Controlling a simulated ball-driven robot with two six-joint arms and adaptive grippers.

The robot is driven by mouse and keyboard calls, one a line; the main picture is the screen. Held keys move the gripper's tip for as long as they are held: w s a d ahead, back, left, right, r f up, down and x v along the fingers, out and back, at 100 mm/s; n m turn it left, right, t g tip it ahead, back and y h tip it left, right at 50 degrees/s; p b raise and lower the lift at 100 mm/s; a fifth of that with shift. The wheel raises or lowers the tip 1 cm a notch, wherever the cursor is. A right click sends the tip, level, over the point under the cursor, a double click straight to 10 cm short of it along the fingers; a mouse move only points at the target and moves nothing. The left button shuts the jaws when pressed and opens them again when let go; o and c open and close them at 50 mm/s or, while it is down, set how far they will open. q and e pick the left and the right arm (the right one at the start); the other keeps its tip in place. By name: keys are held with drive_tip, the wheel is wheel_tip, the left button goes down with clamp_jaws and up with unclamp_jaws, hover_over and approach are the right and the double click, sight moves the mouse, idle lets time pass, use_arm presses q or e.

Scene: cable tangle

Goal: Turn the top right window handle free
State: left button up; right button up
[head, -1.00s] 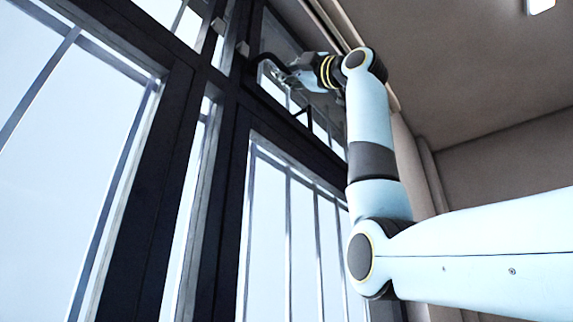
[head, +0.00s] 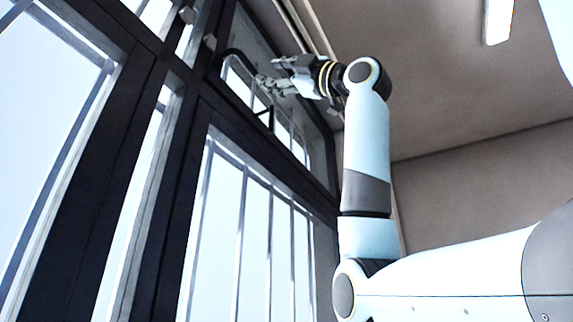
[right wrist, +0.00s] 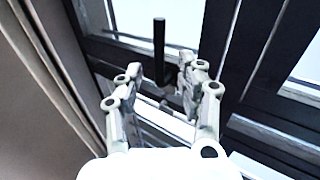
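In the right wrist view, a black window handle (right wrist: 159,48) shows as a thin upright bar, with its lower end at the dark window frame. It stands out between and beyond the two fingertips of my right gripper (right wrist: 160,68). The fingers are spread, with a gap to the bar on both sides; I see no contact. In the head view, my right gripper (head: 271,73) is at the upper window pane, its fingers apart and pointing left. A dark curved bar (head: 236,53) shows left of the fingertips. My left gripper is not in view.
The dark window frame (head: 150,150) runs across the left, with several barred panes below the upper window. A beige wall (head: 480,185) and ceiling with a lamp (head: 498,18) lie to the right. Small grey blocks (head: 209,42) sit on the frame near the upper window.

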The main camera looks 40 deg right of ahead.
drive_tip(key=v, duration=0.4)
drive_tip(key=shift+w, duration=0.1)
idle(0.5)
